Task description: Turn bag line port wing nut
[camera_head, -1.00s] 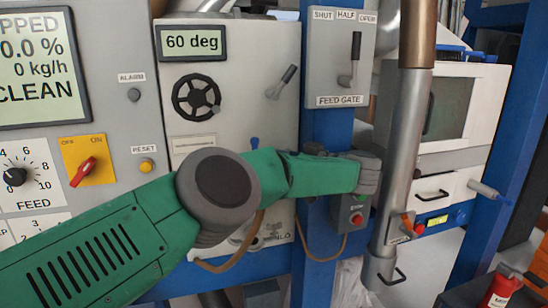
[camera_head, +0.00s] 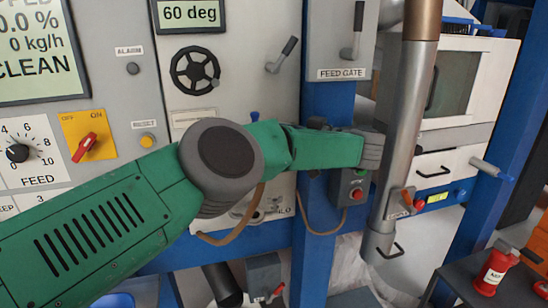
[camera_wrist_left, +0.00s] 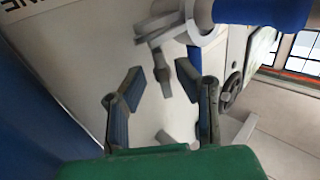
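In the left wrist view a small grey T-shaped piece (camera_wrist_left: 157,55), possibly the wing nut, hangs by a grey round fitting (camera_wrist_left: 205,30) on a blue tube (camera_wrist_left: 262,14). My left gripper (camera_wrist_left: 160,80) is open, its two dark fingers apart. The lower end of the grey piece shows between the fingertips in the picture; I cannot tell whether they touch. In the head view my green left arm reaches in from the left across the panel, and its fingers cannot be made out. The port and wing nut cannot be made out there either. My right gripper is not in view.
A blue post (camera_head: 318,190) stands behind the end of my arm. A steel pipe (camera_head: 405,140) runs down just right of it. A control box with red and green buttons (camera_head: 352,187) hangs close below. A red bottle (camera_head: 495,268) stands on a dark table at lower right.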

